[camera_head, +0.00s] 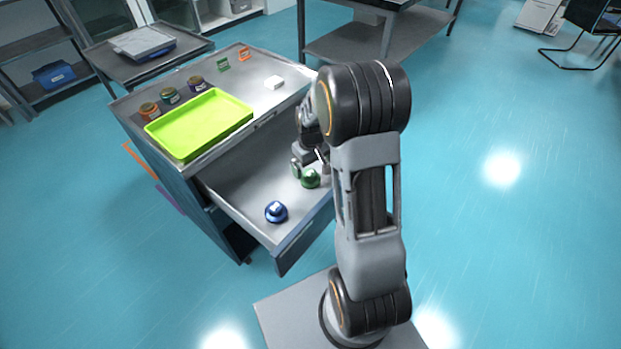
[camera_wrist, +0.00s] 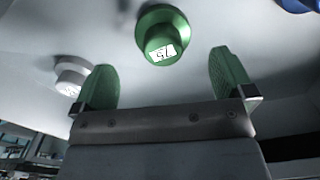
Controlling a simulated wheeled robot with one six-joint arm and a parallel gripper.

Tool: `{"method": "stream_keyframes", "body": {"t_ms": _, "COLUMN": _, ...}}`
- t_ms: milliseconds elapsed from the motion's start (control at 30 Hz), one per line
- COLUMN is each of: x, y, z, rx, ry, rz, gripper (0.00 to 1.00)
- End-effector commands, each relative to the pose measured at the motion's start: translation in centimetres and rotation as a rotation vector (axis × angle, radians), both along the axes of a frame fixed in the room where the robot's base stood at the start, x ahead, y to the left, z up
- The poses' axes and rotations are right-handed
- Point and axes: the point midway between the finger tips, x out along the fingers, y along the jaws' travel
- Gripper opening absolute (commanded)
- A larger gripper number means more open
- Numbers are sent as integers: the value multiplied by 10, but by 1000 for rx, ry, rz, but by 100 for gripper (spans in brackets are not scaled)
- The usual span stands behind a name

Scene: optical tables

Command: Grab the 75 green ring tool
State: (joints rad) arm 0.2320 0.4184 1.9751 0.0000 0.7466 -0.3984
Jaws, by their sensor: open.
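The green ring tool (camera_head: 310,180) stands in the open drawer, just beside my gripper (camera_head: 305,170). In the wrist view the green ring tool (camera_wrist: 163,36) has a wide flange and a narrower end with a white label that appears to read 75. My gripper (camera_wrist: 162,72) is open, with one green finger pad on either side of the view. The tool shows between and beyond the fingertips, and no contact is visible. In the head view my arm hides part of the gripper.
A blue ring tool (camera_head: 276,212) sits nearer the drawer front. A white ring tool (camera_wrist: 72,76) is left of the green one in the wrist view. The drawer walls (camera_head: 236,219) surround them. A lime tray (camera_head: 200,124) and several small items lie on the cabinet top.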

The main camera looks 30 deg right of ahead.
Motion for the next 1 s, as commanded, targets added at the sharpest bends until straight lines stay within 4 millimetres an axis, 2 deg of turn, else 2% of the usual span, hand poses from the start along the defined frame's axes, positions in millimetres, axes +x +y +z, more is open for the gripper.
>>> {"method": "stream_keyframes", "body": {"t_ms": 300, "x": 2, "y": 4, "z": -41, "rx": 0, "ry": 3, "rz": 0, "gripper": 100}}
{"method": "stream_keyframes", "body": {"t_ms": 667, "x": 2, "y": 4, "z": -47, "rx": 0, "ry": 1, "rz": 0, "gripper": 100}}
{"method": "stream_keyframes", "body": {"t_ms": 1000, "x": 2, "y": 4, "z": -47, "rx": 0, "ry": 1, "rz": 0, "gripper": 68}}
